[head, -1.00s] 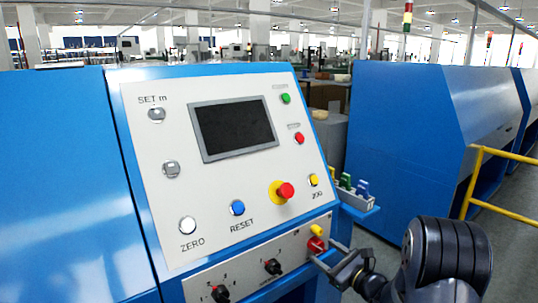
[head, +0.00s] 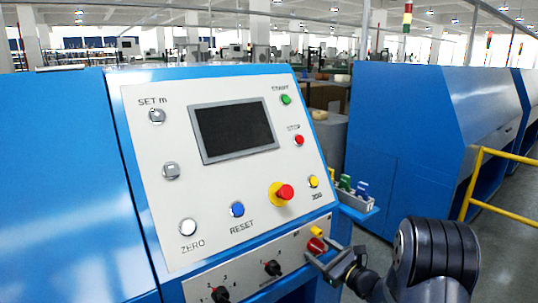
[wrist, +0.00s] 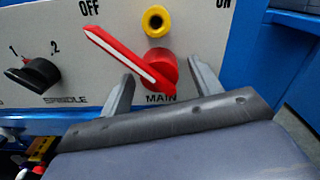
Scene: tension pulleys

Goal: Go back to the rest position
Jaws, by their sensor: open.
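My gripper (head: 324,256) is in front of the lower strip of the control panel (head: 262,262), at its right end. In the wrist view my gripper (wrist: 160,88) is open, with one finger on each side of the red MAIN switch (wrist: 150,68). The switch handle points up and left, toward the OFF label. I cannot tell whether a finger touches it. In the head view the red switch (head: 316,245) shows just above the fingers.
The black SPINDLE switch (wrist: 34,74) is left of the red one, and a yellow ring (wrist: 156,20) is above it. A small tray (head: 355,199) with coloured items juts out right of the panel. A yellow railing (head: 500,201) stands at the right.

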